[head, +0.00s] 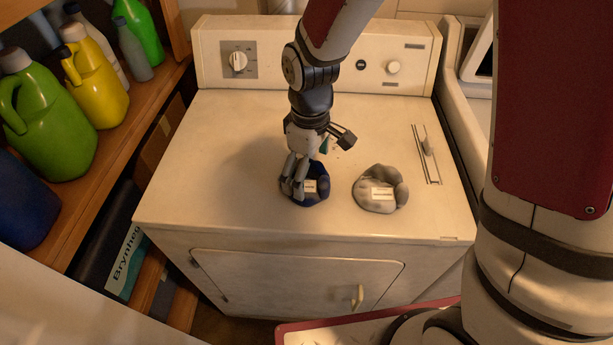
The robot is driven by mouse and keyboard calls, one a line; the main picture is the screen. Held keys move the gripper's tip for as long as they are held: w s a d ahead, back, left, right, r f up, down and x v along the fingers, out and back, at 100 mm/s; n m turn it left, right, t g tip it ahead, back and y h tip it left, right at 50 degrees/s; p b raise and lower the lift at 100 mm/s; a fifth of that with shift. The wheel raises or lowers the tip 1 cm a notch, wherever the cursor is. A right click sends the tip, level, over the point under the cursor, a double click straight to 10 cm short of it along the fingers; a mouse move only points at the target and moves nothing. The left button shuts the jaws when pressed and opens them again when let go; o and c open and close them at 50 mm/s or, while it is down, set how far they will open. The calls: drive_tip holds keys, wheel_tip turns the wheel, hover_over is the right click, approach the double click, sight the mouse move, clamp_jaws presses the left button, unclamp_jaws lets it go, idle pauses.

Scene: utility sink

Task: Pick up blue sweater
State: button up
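The blue sweater (318,190) is a small dark blue bundle with a white label. It sits on top of the cream dryer (240,190), left of a grey bundle. My gripper (293,188) points down at the sweater's left side. Its grey fingers overlap that side in the picture and reach down close to the dryer top. The fingers and the arm hide part of the sweater. I cannot tell whether the fingers are closed on the cloth or only beside it.
A grey bundle (380,189) with a white label lies just right of the sweater. The control panel (300,59) rises behind. Shelves at left hold green (48,125) and yellow (97,92) jugs. The dryer top's left side is clear. My own body fills the right.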

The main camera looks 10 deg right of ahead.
sight(309, 177)
wheel_tip(309, 177, down, 3)
drive_tip(key=shift+s+f, duration=0.1)
drive_tip(key=shift+f, duration=0.1)
drive_tip(key=c, duration=1.2)
drive_tip(key=shift+r, duration=0.1)
